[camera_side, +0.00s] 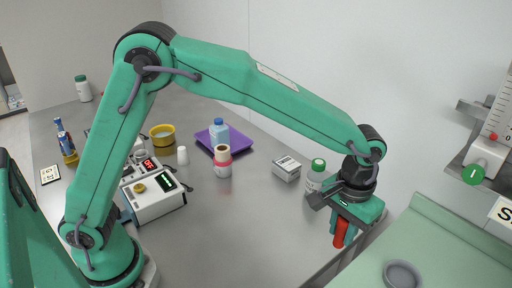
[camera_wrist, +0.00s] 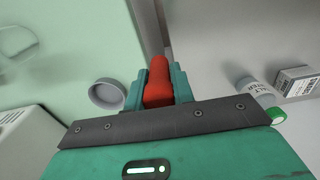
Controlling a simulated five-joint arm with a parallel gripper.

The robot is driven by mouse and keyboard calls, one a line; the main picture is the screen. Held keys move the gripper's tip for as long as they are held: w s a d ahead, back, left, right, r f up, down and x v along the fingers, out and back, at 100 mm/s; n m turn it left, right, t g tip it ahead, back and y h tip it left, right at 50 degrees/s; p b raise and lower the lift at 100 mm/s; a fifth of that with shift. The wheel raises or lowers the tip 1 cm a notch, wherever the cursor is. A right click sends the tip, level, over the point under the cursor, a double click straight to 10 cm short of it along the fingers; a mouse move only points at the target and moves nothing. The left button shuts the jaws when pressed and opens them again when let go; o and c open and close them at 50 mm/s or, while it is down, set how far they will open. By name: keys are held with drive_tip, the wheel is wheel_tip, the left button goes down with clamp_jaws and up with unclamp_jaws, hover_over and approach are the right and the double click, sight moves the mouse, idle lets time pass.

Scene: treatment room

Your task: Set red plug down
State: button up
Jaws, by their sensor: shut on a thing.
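The red plug (camera_side: 341,233) is held between the fingers of my gripper (camera_side: 347,226) in the side view. It points downward, near the right edge of the metal table. In the wrist view the red plug (camera_wrist: 158,82) sits between the two green fingers of my gripper (camera_wrist: 157,85), which are shut on it. The upper part of the plug is hidden by the fingers in the side view. I cannot tell how high it is above the surface below.
A grey round cup (camera_side: 402,274) lies on the green surface (camera_side: 440,245) at right. A green-capped bottle (camera_side: 316,176) and a white box (camera_side: 287,168) stand left of my gripper. A purple tray (camera_side: 236,144), a yellow bowl (camera_side: 162,136) and a white device (camera_side: 155,205) are farther left.

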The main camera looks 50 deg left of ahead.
drive_tip(key=s+a+n, duration=0.7)
drive_tip(key=s+a, duration=1.1)
drive_tip(key=s, duration=0.2)
drive_tip(key=shift+a, duration=0.35)
drive_tip(key=shift+w, duration=0.1)
drive_tip(key=w+a+f, duration=0.1)
drive_tip(key=a+f, duration=0.1)
drive_tip(key=a, duration=0.1)
drive_tip(key=w+a+f, duration=0.2)
drive_tip(key=a, duration=0.2)
drive_tip(key=w+a+f, duration=0.2)
drive_tip(key=a, duration=0.1)
drive_tip(key=shift+a+f, duration=0.2)
drive_tip(key=shift+f, duration=0.2)
drive_tip(key=shift+f, duration=2)
drive_tip(key=shift+f, duration=0.1)
